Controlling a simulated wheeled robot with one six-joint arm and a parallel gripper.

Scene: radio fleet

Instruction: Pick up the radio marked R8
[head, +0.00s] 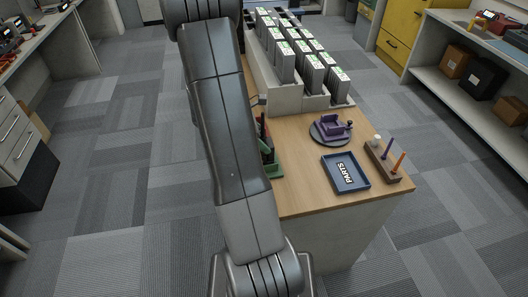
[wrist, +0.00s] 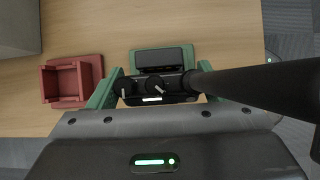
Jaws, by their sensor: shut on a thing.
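An empty red cradle (wrist: 72,82) stands left in the wrist view. On the desk are a purple holder on a round grey base (head: 331,128), a blue PARTS tray (head: 345,187), a wooden peg block (head: 382,163) and a rack of several grey units (head: 285,68). Shelves flank the room.

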